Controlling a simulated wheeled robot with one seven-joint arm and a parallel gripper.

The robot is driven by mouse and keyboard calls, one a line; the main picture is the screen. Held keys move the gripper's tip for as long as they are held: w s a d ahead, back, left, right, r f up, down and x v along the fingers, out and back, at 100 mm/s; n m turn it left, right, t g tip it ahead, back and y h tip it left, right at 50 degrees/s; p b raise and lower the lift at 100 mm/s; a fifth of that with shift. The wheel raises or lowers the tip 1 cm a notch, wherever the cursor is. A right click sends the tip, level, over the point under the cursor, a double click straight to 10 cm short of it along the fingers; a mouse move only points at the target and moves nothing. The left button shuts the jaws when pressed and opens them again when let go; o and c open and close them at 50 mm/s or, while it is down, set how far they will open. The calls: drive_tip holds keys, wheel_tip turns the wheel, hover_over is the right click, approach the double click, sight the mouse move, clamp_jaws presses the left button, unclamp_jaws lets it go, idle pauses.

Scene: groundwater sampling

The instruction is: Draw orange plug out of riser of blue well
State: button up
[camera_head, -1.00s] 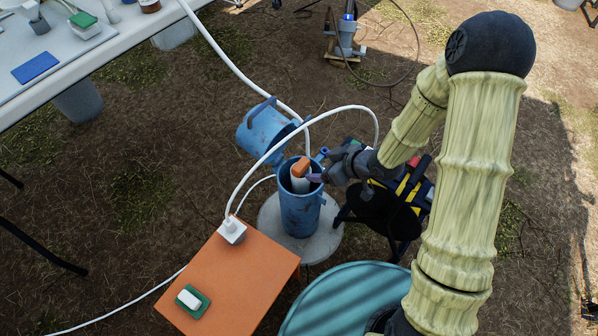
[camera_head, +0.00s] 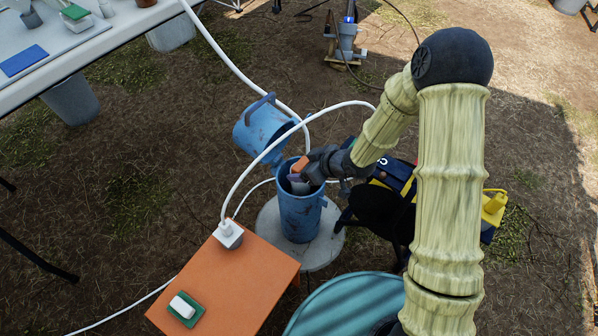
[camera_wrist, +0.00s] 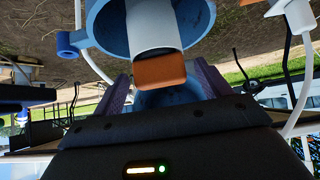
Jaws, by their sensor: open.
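The blue well (camera_head: 299,218) stands upright on a round concrete pad, its blue lid (camera_head: 258,132) swung open behind it. Inside is the white riser (camera_head: 300,188), topped by the orange plug (camera_head: 300,164). My gripper (camera_head: 297,177) is at the well mouth from the right, its dark body partly covering the plug and riser. In the wrist view, my open gripper (camera_wrist: 162,80) has one finger on each side of the orange plug (camera_wrist: 160,72). The white riser (camera_wrist: 153,25) shows beyond the plug. I cannot tell whether the fingers touch the plug.
A teal round surface (camera_head: 345,305) is near the front. A black and yellow bag (camera_head: 385,205) lies right of the well. A white table (camera_head: 85,45) is at upper left.

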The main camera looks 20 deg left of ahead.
drive_tip(key=c, duration=0.9)
drive_tip(key=shift+r+p, duration=3.5)
drive_tip(key=shift+r, duration=0.2)
